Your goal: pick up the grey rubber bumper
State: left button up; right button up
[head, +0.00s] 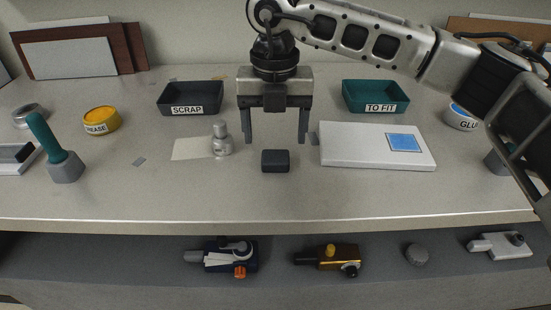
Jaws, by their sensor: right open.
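The grey rubber bumper (275,161) is a small dark grey block with rounded edges. My left gripper is not in view.
A silver bottle (222,140) stands just left of the bumper, and the white box (360,149) lies right. Behind are the SCRAP tray (173,105) and TO FIT tray (358,101). A green-handled tool (63,165) stands left. The worktop in front is clear.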

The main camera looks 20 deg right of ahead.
aim_at(276, 156)
jog(key=shift+f, duration=2.4)
jog(key=c, duration=1.1)
jog(key=shift+r, duration=0.1)
